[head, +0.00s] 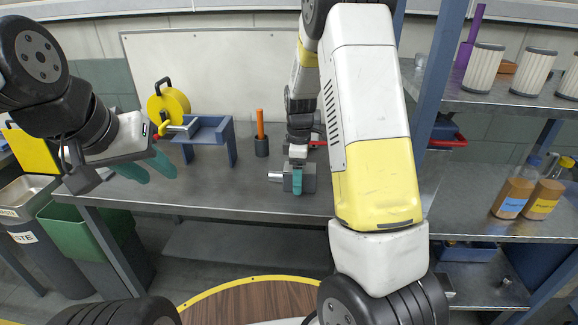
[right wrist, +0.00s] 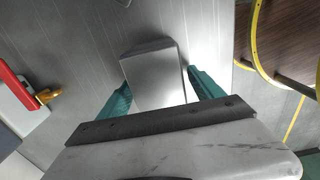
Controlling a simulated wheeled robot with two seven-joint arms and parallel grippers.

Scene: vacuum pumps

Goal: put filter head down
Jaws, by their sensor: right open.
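The filter head, a grey metal block (head: 309,178) with a short round port on its left, rests on the grey workbench (head: 250,200). In the right wrist view the block (right wrist: 155,78) lies between the two teal fingers of my right gripper (right wrist: 160,95). The fingers are apart, with a small gap visible beside the block. In the head view my right gripper (head: 297,182) reaches down at the block, and one finger hides part of it. My left gripper (head: 148,169) is open and empty above the left end of the bench.
A blue stand (head: 208,132), a yellow reel (head: 168,104) and an orange-handled tool in a dark holder (head: 261,146) stand behind on the bench. Right shelves hold white filters (head: 484,68) and bottles (head: 513,192). A green bin (head: 75,232) is at left. The bench front-left is clear.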

